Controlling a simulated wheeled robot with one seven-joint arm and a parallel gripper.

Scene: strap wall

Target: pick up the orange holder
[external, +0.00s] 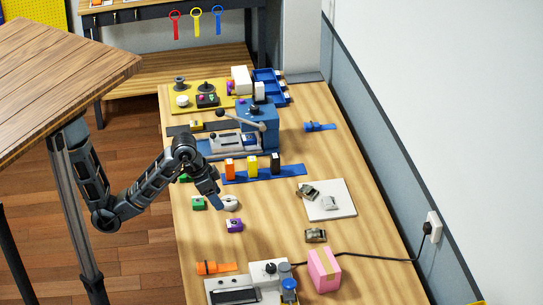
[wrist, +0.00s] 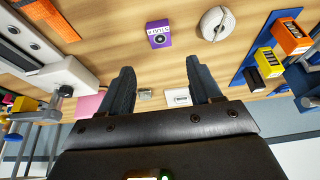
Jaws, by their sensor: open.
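An orange strap-like piece with a thicker block at one end (external: 215,267) lies on the bench near the front left, beside the grey machine. An orange textured strip shows at the top left of the wrist view (wrist: 46,14). A separate orange block (external: 230,169) stands on the blue strip farther back; it also shows at the right of the wrist view (wrist: 291,37). I cannot tell for certain which is called the holder. My gripper (external: 217,203) is above the bench near the white disc, apart from both orange things. In the wrist view its fingers (wrist: 160,68) are spread with nothing between them.
A purple block (external: 234,225), white disc (external: 230,203) and green block (external: 198,202) sit near my gripper. The grey machine (external: 250,283) and pink box (external: 323,270) stand at the front. A white plate (external: 343,210) lies right. Bench between is partly clear.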

